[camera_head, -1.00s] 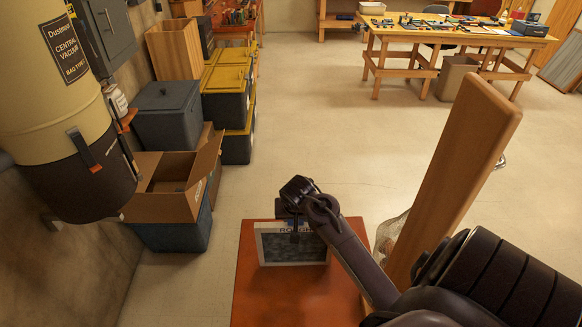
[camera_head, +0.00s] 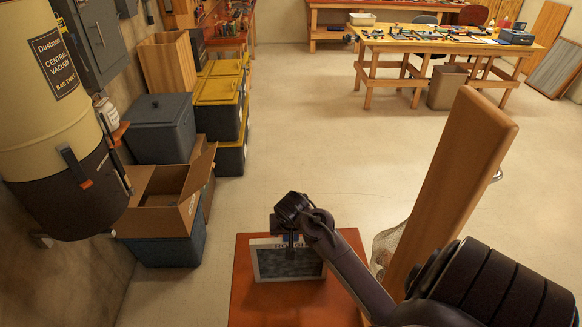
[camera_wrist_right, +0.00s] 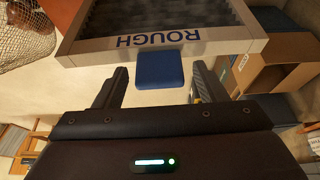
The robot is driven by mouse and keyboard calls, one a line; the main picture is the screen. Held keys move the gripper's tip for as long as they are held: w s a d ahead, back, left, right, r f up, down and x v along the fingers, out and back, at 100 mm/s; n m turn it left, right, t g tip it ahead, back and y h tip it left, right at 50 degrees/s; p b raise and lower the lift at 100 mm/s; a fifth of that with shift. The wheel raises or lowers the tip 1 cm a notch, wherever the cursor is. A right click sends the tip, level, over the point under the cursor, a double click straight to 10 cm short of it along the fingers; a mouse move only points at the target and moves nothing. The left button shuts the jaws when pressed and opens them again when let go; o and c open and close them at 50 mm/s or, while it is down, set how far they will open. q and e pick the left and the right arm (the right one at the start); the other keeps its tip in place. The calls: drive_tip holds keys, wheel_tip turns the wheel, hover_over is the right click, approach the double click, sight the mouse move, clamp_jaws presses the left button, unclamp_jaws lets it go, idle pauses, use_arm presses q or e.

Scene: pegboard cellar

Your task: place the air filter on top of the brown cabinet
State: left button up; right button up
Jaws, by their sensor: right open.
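The air filter (camera_head: 290,264) has a pale frame lettered "ROUGH" around dark mesh. It appears to stand upright on the orange-brown cabinet top (camera_head: 262,307), its face towards me. In the right wrist view the filter's frame (camera_wrist_right: 215,38) fills the upper middle, with a blue tab (camera_wrist_right: 160,70) on its edge. My right gripper (camera_head: 291,238) is at the filter's upper edge; its open fingers show in the right wrist view (camera_wrist_right: 160,84), one on each side of the tab with gaps. My left gripper is out of view.
An open cardboard box (camera_head: 160,200) on a dark bin, and lidded bins (camera_head: 218,90), stand left of the cabinet. A tall wooden board (camera_head: 455,190) and a wire basket (camera_head: 386,248) are on the right. A workbench (camera_head: 440,40) stands at the back. The middle floor is clear.

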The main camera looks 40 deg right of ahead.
drive_tip(key=b+v, duration=0.3)
drive_tip(key=v, duration=0.9)
drive_tip(key=shift+w+f, duration=0.1)
